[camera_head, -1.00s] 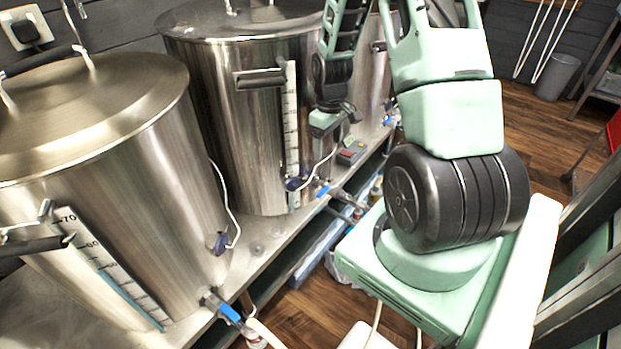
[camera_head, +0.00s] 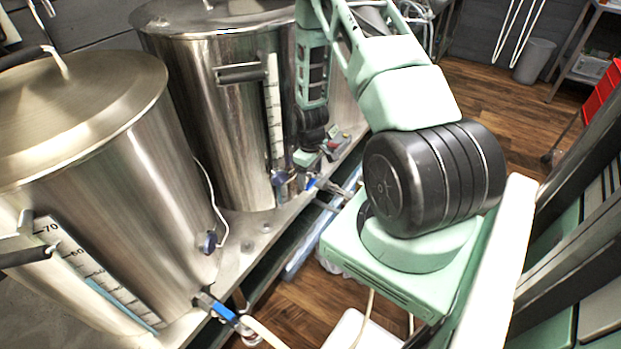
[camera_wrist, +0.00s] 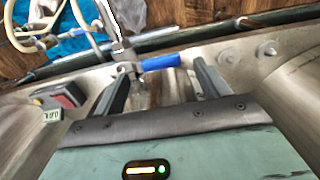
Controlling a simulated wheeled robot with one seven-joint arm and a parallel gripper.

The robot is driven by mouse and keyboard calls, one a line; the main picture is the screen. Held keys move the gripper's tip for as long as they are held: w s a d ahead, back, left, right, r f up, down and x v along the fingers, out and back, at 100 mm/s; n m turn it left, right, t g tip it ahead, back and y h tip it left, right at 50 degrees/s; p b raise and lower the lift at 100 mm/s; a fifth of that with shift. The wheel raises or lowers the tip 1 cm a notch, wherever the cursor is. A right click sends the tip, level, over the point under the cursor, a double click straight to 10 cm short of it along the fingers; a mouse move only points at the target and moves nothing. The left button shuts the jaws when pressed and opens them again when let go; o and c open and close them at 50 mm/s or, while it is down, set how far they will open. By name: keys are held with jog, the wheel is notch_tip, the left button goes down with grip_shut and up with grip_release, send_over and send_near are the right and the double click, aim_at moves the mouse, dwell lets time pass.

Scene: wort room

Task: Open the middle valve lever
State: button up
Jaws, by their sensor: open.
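The middle valve lever (camera_head: 313,183) has a blue handle and sits low at the front of the middle steel kettle (camera_head: 222,130). In the wrist view the blue lever (camera_wrist: 160,62) lies roughly crosswise just beyond my gripper (camera_wrist: 163,78). The two fingers are apart with nothing between them; the lever's blue handle spans across the gap near the fingertips. I cannot tell whether a finger touches it. The metal valve body (camera_wrist: 126,75) is by the left finger. In the head view my gripper (camera_head: 298,172) reaches down beside the kettle, its fingertips hard to make out.
The left kettle (camera_head: 90,170) has its own blue valve lever (camera_head: 222,310) at the shelf edge. A small box with a red switch (camera_wrist: 70,95) stands left of my fingers. Hoses and a blue item (camera_wrist: 75,40) lie beyond the bench edge. Bolts (camera_wrist: 268,48) protrude at right.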

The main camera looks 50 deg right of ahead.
aim_at(314, 181)
jog(key=shift+f, duration=1.25)
jog(key=c, duration=1.4)
